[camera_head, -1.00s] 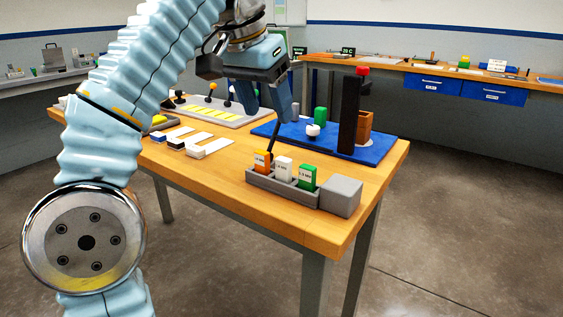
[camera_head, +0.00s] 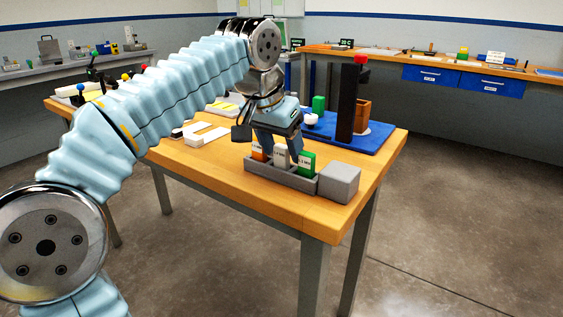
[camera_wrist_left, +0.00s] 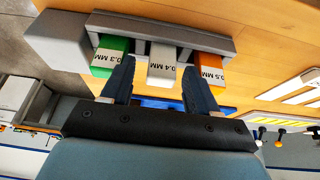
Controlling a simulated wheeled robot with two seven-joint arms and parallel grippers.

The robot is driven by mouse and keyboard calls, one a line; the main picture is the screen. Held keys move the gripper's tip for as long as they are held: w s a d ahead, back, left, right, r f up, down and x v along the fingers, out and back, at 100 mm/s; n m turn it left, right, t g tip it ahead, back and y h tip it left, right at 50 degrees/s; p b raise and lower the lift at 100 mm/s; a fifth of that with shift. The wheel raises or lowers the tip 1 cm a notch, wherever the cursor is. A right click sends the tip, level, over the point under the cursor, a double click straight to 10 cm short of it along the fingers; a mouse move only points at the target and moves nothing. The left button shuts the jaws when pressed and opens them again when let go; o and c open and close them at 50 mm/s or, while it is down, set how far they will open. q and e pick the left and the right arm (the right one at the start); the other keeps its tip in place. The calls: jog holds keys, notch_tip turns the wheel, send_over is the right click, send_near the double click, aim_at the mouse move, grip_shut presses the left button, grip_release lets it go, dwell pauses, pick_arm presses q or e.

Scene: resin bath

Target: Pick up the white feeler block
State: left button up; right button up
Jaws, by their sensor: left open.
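The white feeler block (camera_head: 281,157) stands in the grey holder (camera_head: 297,181) between an orange block (camera_head: 258,152) and a green block (camera_head: 307,162). In the left wrist view the white block (camera_wrist_left: 162,65), marked 0.4 MM, shows between the two fingers of my left gripper (camera_wrist_left: 158,82). My left gripper (camera_head: 279,150) is open, just above and around the white block's top in the head view, with no clear contact. The green block (camera_wrist_left: 108,58) and orange block (camera_wrist_left: 208,68) lie close outside the fingers. My right gripper is not in view.
A plain grey block (camera_head: 339,183) stands at the holder's right end, near the table corner. Behind is a blue board (camera_head: 365,140) with a dark post (camera_head: 348,103) and a green cylinder (camera_head: 319,103).

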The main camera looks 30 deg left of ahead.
pick_arm(q)
jog(key=shift+f, duration=0.45)
jog(key=shift+f, duration=0.1)
jog(key=c, duration=1.1)
jog(key=shift+c, duration=0.2)
